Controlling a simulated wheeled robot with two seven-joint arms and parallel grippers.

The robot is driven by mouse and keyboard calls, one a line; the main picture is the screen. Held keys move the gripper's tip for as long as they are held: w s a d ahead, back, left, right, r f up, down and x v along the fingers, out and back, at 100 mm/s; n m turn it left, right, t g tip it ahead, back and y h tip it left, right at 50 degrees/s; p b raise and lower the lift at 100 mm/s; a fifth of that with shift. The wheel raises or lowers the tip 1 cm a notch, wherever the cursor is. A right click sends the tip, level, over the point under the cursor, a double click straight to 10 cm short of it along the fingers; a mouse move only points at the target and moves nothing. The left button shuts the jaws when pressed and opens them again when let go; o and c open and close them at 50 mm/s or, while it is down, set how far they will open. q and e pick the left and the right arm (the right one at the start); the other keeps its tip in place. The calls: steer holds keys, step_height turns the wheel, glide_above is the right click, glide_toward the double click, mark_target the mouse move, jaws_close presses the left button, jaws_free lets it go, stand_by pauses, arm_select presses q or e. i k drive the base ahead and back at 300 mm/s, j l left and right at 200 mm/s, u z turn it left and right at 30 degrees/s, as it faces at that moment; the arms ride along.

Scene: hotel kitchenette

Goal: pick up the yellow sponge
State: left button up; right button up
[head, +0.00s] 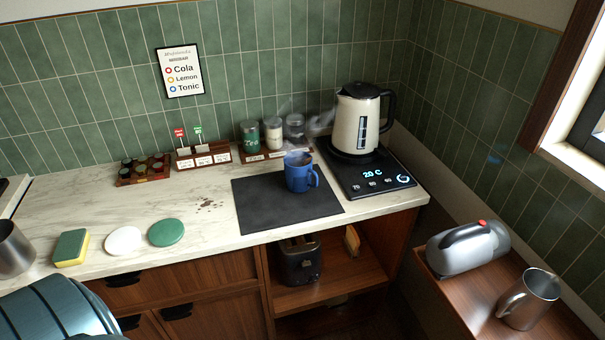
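The sponge (71,247) lies on the left part of the marble counter, near its front edge. Its top is green and its front side shows a yellow layer. It lies flat, and nothing is on top of it. Neither of my grippers can be made out in the head view.
Left of the sponge stands a metal cup (13,250); right of it lie a white disc (123,241) and a green disc (166,233). A blue mug (298,175) stands on a dark mat (262,212). A kettle (356,122) stands at right. A teal rounded body (60,310) fills the lower left.

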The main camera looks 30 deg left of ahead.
mark_target(71, 251)
steer(key=u, duration=2.55)
